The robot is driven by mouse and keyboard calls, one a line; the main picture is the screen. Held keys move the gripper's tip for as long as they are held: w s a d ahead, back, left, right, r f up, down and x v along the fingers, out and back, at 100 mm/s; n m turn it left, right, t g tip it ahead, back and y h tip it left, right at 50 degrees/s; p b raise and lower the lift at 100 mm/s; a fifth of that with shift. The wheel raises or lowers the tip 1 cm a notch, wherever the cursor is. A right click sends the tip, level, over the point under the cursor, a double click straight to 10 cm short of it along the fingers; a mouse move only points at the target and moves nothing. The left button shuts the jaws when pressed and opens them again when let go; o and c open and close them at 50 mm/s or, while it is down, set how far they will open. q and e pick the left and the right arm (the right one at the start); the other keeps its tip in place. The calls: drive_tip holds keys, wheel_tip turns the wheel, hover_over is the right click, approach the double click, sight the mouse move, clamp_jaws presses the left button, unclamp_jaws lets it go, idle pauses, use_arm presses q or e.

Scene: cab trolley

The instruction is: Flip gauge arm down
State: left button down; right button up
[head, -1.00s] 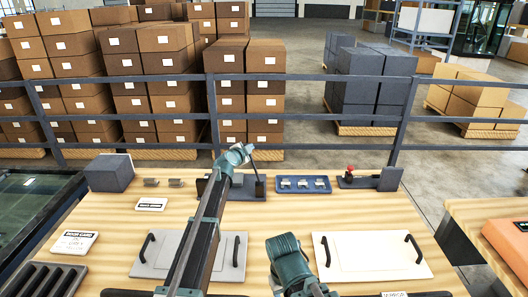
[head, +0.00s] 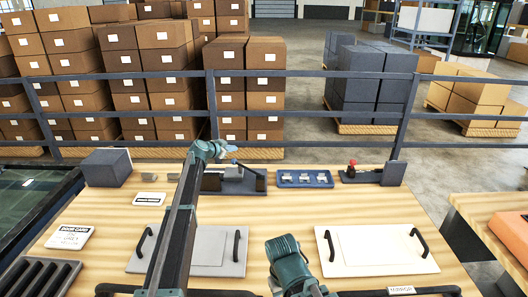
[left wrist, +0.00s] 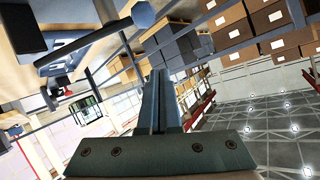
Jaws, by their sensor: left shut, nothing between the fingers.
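The gauge (head: 262,184) is a dark fixture at the back of the wooden table, left of the blue tray. Its thin dark arm (head: 250,169) leans low over the base and is partly hard to make out. My left gripper (head: 231,149) is shut and empty, just above the gauge's left part. I cannot tell whether it touches the arm. In the left wrist view my closed fingers (left wrist: 158,77) point up the picture, and a grey knob-like end (left wrist: 143,14) shows above them. My right arm's teal wrist is low in the head view; its fingers are unclear.
A blue tray (head: 305,171) with small metal parts stands right of the gauge. A fixture with a red knob (head: 352,163) is farther right. A grey block (head: 107,168) is at the back left. Two handled panels lie in front, and a rail runs behind.

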use_arm(q)
drive_tip(key=shift+w+a+f+b, duration=0.15)
drive_tip(key=shift+a+f+b, duration=0.15)
drive_tip(key=shift+f, duration=0.25)
use_arm(e)
drive_tip(key=shift+f, duration=0.5)
use_arm(q)
drive_tip(key=shift+d+r, duration=0.1)
